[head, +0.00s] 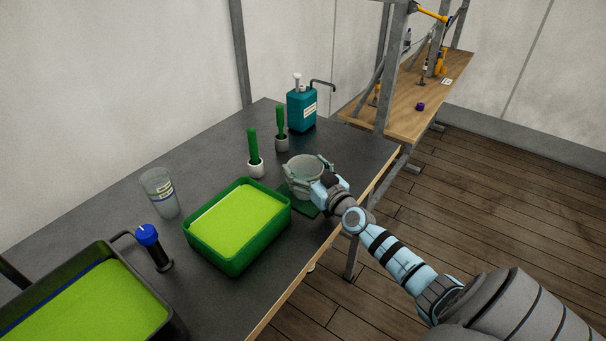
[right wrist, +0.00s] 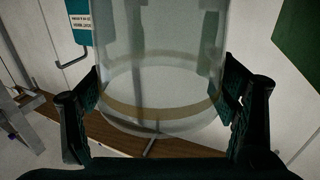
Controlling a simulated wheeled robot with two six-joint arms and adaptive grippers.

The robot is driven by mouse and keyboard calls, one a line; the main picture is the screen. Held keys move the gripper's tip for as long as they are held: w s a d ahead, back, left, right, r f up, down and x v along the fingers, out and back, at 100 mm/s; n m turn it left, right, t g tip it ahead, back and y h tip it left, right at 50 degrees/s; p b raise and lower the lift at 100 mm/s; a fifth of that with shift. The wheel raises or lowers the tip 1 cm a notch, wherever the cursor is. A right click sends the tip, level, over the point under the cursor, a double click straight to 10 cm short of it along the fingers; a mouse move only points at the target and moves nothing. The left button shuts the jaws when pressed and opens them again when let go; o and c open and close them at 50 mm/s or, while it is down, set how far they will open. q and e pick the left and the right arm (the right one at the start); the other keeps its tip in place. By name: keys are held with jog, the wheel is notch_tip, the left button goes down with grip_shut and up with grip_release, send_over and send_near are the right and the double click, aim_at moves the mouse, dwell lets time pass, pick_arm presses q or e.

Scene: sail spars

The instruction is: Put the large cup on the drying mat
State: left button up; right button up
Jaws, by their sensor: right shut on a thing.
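The large cup (head: 304,166), clear and wide-mouthed, is upright at the right side of the dark bench in the head view. My right gripper (head: 309,180) is shut around it, coming from the lower right. In the right wrist view the cup (right wrist: 155,70) fills the space between the two dark fingers (right wrist: 160,105), with a tan band near its base. The dark green drying mat (head: 303,210) shows below the cup, partly hidden by the cup and gripper. I cannot tell whether the cup touches the mat. My left gripper is not in view.
A green tub of lime-green liquid (head: 283,202) stands just left of the mat. Two brushes in pots (head: 255,168) (head: 282,143) and a teal dispenser (head: 302,110) stand behind. A labelled clear cup (head: 160,193), a blue-topped tap (head: 154,247) and a dark basin (head: 165,318) are left.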

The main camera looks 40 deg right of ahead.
jog(key=o, duration=1.1)
jog(key=shift+r, duration=0.1)
